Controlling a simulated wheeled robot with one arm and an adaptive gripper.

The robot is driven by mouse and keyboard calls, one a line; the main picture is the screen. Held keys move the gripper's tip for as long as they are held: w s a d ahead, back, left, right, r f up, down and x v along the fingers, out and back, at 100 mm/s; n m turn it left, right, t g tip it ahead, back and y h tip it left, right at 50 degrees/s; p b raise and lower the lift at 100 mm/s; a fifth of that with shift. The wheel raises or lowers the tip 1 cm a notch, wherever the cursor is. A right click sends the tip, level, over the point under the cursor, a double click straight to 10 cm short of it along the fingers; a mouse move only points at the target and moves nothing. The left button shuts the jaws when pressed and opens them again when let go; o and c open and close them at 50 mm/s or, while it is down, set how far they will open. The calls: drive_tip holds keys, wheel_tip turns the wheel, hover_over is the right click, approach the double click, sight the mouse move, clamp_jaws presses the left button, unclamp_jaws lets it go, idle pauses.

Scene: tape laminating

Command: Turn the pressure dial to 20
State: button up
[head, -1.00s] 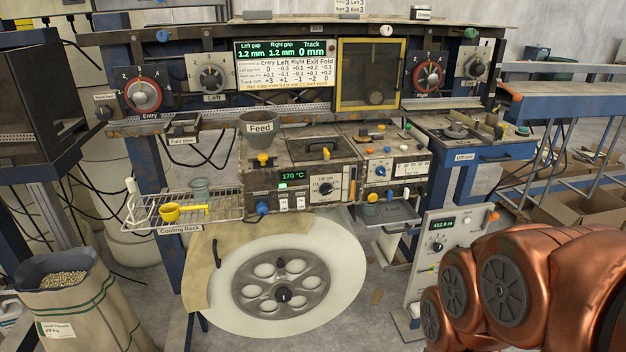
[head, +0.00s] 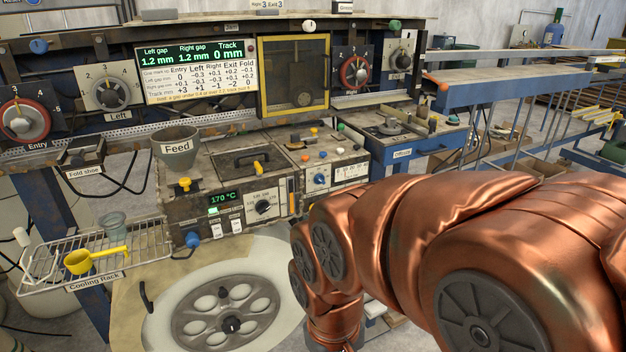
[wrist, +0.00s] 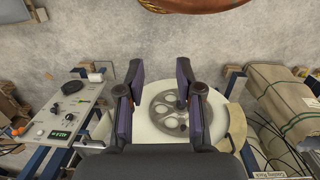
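No dial in view carries a readable pressure label. In the head view, a black dial (head: 263,207) with a numbered scale sits on the machine front, right of the 170 °C display (head: 222,198). A blue knob (head: 319,179) sits on the unit to its right, beside a pale scale (head: 350,172). In the wrist view, a grey panel (wrist: 92,113) at the left has a black knob (wrist: 73,87) and a green display; its markings are too small to read. My gripper (wrist: 160,82) is open and empty above the spoked reel (wrist: 166,112), apart from the panel. My arm hides that panel in the head view.
The white disc (head: 290,250) with its reel lies low in front of the machine. A cooling rack (head: 40,275) with a yellow scoop (head: 95,260) stands at the left. Entry (head: 20,118) and Left (head: 108,90) dials are on the upper beam.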

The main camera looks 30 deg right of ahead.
drive_tip(key=w+d+f+m+t+h+b, duration=0.1)
drive_tip(key=w+d+f+t+h+b, duration=0.2)
drive_tip(key=w+d, duration=0.7)
drive_tip(key=n+t+y+b, duration=0.2)
drive_tip(key=n+t+b, duration=0.8)
drive_tip(key=t, duration=0.6)
approach(322, 182)
drive_tip(key=shift+w, duration=1.1)
drive_tip(key=shift+m, duration=0.3)
drive_tip(key=shift+w+d+r, duration=0.1)
drive_tip(key=shift+w+d, duration=0.05)
drive_tip(key=shift+w, duration=1.4)
drive_tip(key=shift+w+d, duration=0.15)
drive_tip(key=shift+w, duration=1.45)
clamp_jaws()
